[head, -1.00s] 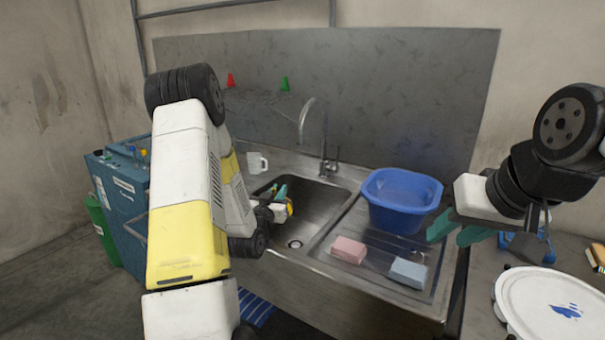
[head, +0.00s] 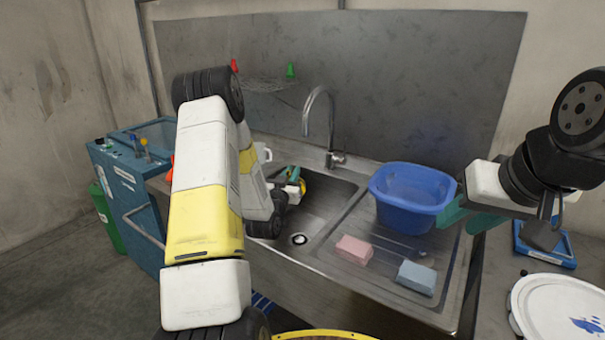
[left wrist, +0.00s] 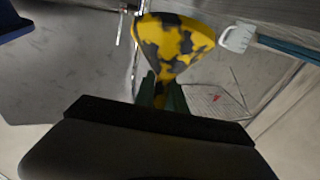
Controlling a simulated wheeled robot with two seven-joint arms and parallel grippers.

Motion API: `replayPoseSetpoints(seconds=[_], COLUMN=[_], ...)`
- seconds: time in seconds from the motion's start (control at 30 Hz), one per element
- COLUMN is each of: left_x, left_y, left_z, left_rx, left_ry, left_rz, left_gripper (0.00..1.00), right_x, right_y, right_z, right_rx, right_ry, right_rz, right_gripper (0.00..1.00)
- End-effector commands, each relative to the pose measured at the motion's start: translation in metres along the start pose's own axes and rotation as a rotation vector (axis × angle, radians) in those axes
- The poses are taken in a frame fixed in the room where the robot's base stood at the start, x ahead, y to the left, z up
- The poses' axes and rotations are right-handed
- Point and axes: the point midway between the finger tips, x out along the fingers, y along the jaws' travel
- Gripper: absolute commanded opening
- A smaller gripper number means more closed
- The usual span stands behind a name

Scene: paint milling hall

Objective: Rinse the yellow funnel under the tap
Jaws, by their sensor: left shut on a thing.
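The yellow funnel (head: 304,186) is held over the left part of the sink basin (head: 328,208). In the left wrist view the funnel (left wrist: 172,45) shows dark patches over its yellow surface. My left gripper (head: 293,176) is shut on it; its green fingers (left wrist: 160,92) meet at the funnel's narrow end. The tap (head: 331,120) stands behind the basin, and its spout end appears above the funnel in the head view. No water stream is visible. My right gripper (head: 466,217) is open and empty, just right of the blue tub.
A blue tub (head: 410,212) stands on the drainboard, with a pink sponge (head: 354,249) and a light-blue sponge (head: 417,278) before it. A white mug (head: 265,154) is partly hidden behind my left arm. A white lid (head: 560,305) lies at right.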

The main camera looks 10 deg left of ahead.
Motion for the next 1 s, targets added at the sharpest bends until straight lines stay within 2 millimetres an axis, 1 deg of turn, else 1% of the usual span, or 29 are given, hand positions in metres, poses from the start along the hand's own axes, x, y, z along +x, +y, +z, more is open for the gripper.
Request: replayPoseSetpoints(seconds=[0.1, 0.7, 1.0], left_x=[0.012, 0.069, 0.089], left_y=[0.001, 0.005, 0.007], left_z=[0.004, 0.022, 0.028], left_rx=[0.0, 0.0, 0.0], left_ry=[0.001, 0.001, 0.0], left_rz=[0.0, 0.0, 0.001], left_gripper=[0.0, 0.0, 0.0], right_x=[0.0, 0.0, 0.0], right_y=[0.0, 0.0, 0.0], right_z=[0.0, 0.0, 0.0], right_rx=[0.0, 0.0, 0.0], right_ry=[0.0, 0.0, 0.0], right_rz=[0.0, 0.0, 0.0], right_gripper=[0.36, 0.36, 0.36])
